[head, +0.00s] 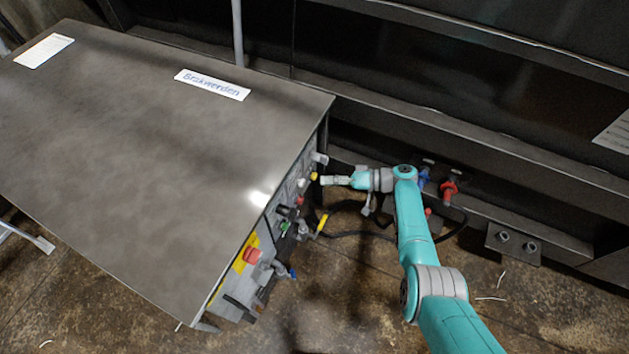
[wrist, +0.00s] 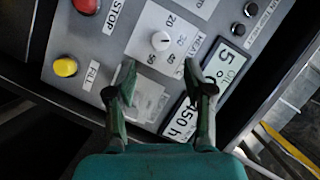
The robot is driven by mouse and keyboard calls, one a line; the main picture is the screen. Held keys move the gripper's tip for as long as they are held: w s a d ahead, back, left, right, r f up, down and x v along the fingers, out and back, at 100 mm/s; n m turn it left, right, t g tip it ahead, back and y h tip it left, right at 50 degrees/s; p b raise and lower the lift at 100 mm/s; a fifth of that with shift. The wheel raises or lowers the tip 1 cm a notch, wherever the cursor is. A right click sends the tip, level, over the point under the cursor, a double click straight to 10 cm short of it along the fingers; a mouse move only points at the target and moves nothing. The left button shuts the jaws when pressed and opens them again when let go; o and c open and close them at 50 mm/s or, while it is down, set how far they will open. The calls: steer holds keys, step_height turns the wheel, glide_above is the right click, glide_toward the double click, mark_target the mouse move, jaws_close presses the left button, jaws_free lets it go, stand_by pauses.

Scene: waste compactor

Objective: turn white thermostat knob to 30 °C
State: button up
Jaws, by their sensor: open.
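The white thermostat knob (wrist: 161,41) sits on a white dial plate in the wrist view, with the numbers 20, 30, 40 and 50 around it. I cannot tell clearly which number it points at. My gripper (wrist: 158,76) is open and empty. Its two fingers are spread either side of the dial's lower part, with the knob beyond the tips and between their lines. They appear apart from the knob. In the head view my gripper (head: 325,180) is at the far end of the cabinet's control panel; the knob cannot be made out there.
The panel also carries a red STOP button (wrist: 87,5), a yellow FILL button (wrist: 65,67), black buttons (wrist: 238,29) and a display (wrist: 231,63) close by. In the head view, the grey cabinet (head: 150,130) overhangs the panel. A red emergency button (head: 252,255) and levers project from the panel.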

steer(key=shift+d+r, duration=0.2)
steer(key=shift+d, duration=0.9)
steer(key=shift+d+r, duration=0.2)
steer(key=shift+d, duration=0.9)
